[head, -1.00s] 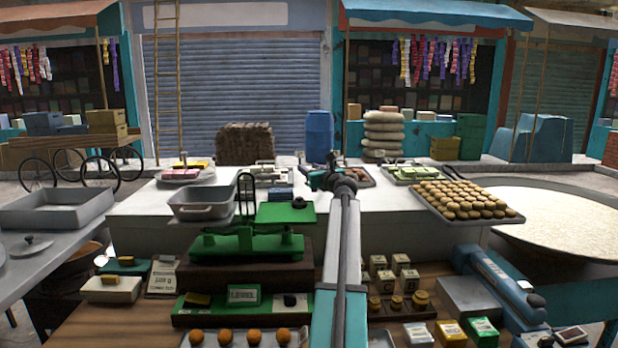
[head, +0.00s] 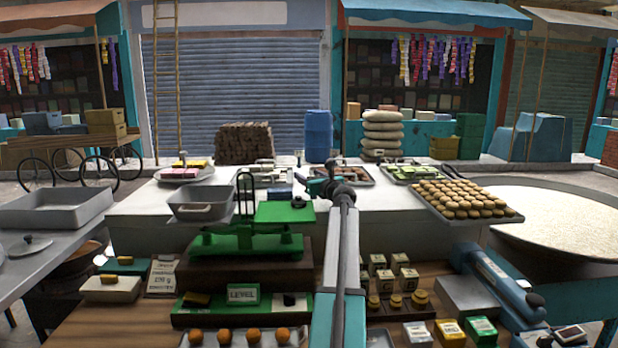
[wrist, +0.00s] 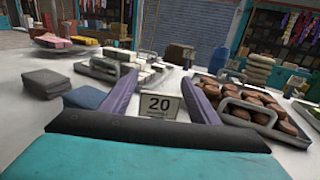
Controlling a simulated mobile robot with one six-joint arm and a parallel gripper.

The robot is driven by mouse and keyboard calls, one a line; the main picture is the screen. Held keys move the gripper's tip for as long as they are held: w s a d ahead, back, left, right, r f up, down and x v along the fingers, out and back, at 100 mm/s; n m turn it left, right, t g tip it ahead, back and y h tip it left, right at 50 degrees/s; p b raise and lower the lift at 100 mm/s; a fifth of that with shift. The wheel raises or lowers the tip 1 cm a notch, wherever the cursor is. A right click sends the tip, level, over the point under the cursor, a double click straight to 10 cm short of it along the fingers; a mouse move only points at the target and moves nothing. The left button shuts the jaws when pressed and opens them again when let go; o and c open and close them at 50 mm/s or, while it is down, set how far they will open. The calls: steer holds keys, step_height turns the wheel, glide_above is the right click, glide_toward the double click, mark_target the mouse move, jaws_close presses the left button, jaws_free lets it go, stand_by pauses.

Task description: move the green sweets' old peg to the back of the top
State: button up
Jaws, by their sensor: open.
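A small upright card marked 20 (wrist: 161,105) shows between the two purple fingers of my gripper (wrist: 161,78) in the wrist view. My gripper is open; I cannot tell whether the fingers touch the card. In the head view my gripper (head: 315,177) is over the white top (head: 375,235), in front of the tray of brown sweets (head: 352,173). The tray of green sweets (head: 408,173) stands to the right of it. I cannot make out a peg on that tray.
The brown sweets' tray (wrist: 245,108) lies close on the right and a tray of pale sweets (wrist: 125,70) lies beyond the left finger. A green scale (head: 245,243) stands nearer.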

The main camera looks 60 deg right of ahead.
steer(key=shift+r, duration=0.15)
steer(key=shift+b+v, duration=0.7)
steer(key=shift+v, duration=5.3)
